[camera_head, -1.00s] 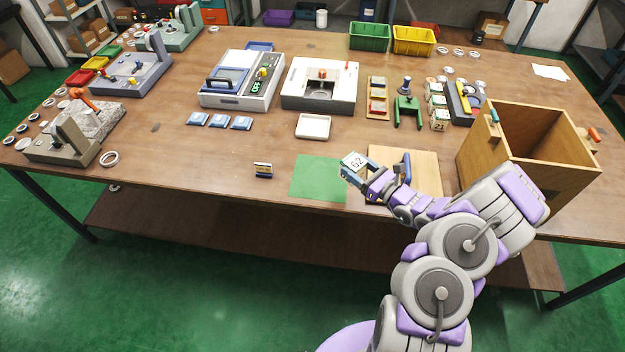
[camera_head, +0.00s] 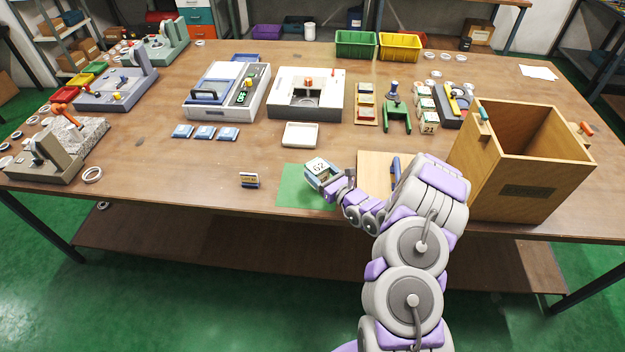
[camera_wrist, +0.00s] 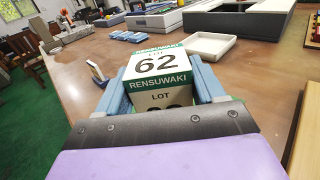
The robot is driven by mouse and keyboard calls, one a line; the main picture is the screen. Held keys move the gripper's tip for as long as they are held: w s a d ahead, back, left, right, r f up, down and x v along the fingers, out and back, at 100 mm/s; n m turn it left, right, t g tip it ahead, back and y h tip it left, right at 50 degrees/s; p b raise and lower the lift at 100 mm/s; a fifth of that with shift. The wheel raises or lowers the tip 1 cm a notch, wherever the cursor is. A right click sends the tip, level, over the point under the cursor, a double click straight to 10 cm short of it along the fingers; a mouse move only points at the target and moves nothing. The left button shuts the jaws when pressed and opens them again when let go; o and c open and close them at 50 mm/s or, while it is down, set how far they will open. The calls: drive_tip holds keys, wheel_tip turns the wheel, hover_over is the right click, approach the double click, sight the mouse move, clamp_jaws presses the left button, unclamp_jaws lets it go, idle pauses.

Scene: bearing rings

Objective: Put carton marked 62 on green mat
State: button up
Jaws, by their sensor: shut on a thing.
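The carton marked 62 (camera_head: 319,167) is white with green bands and a label. My gripper (camera_head: 327,181) is shut on it, over the right part of the green mat (camera_head: 291,191). In the wrist view the carton (camera_wrist: 158,66) sits between the two blue fingers of my gripper (camera_wrist: 163,92), its 62 face up. The mat is flat at the table's front edge, partly hidden by my gripper and the carton. I cannot tell whether the carton touches the mat.
A small card stand (camera_head: 249,180) stands left of the mat. A white tray (camera_head: 300,135) lies behind it. A wooden board (camera_head: 374,167) with a blue-handled item is to the right, then a tall open wooden box (camera_head: 520,190).

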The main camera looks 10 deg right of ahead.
drive_tip(key=shift+w+a, duration=0.45)
drive_tip(key=shift+a, duration=0.15)
drive_tip(key=shift+w+a+f+b, duration=0.15)
drive_tip(key=shift+w+a+b, duration=0.1)
drive_tip(key=shift+a, duration=0.25)
drive_tip(key=shift+w+a+f+b, duration=0.15)
drive_tip(key=shift+w+a, duration=0.05)
drive_tip(key=shift+a, duration=0.3)
wheel_tip(320, 180, down, 2)
drive_tip(key=shift+a+f+b, duration=0.1)
drive_tip(key=shift+f+b, duration=0.15)
drive_tip(key=shift+b, duration=0.15)
drive_tip(key=shift+f, duration=0.2)
drive_tip(key=shift+d, duration=0.6)
drive_tip(key=o, duration=1.1)
drive_tip(key=shift+a+f, duration=0.1)
drive_tip(key=shift+a, duration=0.1)
drive_tip(key=o, duration=0.5)
drive_tip(key=shift+a, duration=0.3)
drive_tip(key=shift+d, duration=0.15)
drive_tip(key=shift+d, duration=0.15)
